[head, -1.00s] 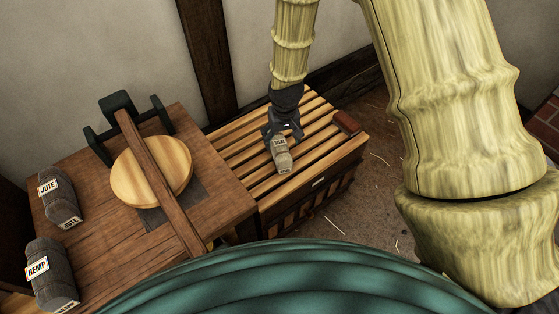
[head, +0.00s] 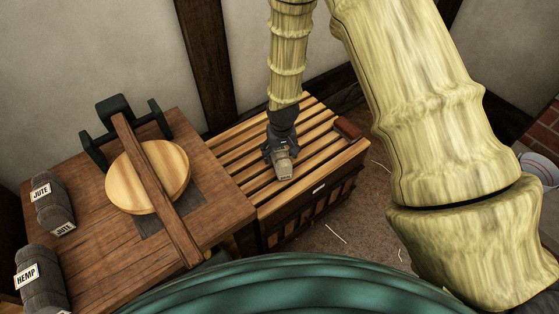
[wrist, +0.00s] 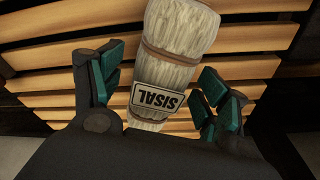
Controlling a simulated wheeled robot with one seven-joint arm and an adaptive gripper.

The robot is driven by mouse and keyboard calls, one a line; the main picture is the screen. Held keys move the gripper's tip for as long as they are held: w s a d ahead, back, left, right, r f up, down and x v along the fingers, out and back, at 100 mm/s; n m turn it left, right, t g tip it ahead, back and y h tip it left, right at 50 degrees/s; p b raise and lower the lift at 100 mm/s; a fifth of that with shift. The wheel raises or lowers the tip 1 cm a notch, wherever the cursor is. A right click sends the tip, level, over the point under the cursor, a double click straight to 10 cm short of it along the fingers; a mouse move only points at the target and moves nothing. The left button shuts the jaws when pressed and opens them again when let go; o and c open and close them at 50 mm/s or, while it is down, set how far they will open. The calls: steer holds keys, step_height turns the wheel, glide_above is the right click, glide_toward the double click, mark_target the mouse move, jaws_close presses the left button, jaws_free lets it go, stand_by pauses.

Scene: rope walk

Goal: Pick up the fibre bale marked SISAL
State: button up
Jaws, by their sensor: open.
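The SISAL bale (wrist: 165,65) is a pale fibre bundle with brown bands and a white label, upside down in the wrist view. It lies on the slatted wooden crate top (head: 318,138), and its end (head: 282,171) shows in the head view. My gripper (wrist: 160,85) is open, with one green-padded finger on each side of the bale near its label. Gaps show between the fingers and the bale. In the head view my gripper (head: 280,150) is over the bale and hides much of it.
A wooden table (head: 95,235) stands left of the crate. It carries a JUTE bale (head: 54,205), a HEMP bale (head: 40,278) and a round wooden disc (head: 135,180) under a bar. A reddish-brown block (head: 348,128) lies at the crate's right edge. Bare slats surround the SISAL bale.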

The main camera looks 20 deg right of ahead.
steer(key=f, duration=0.2)
steer(key=shift+w+f, duration=0.2)
steer(key=shift+f, duration=0.1)
steer(key=c, duration=1.3)
steer(key=shift+r, duration=0.15)
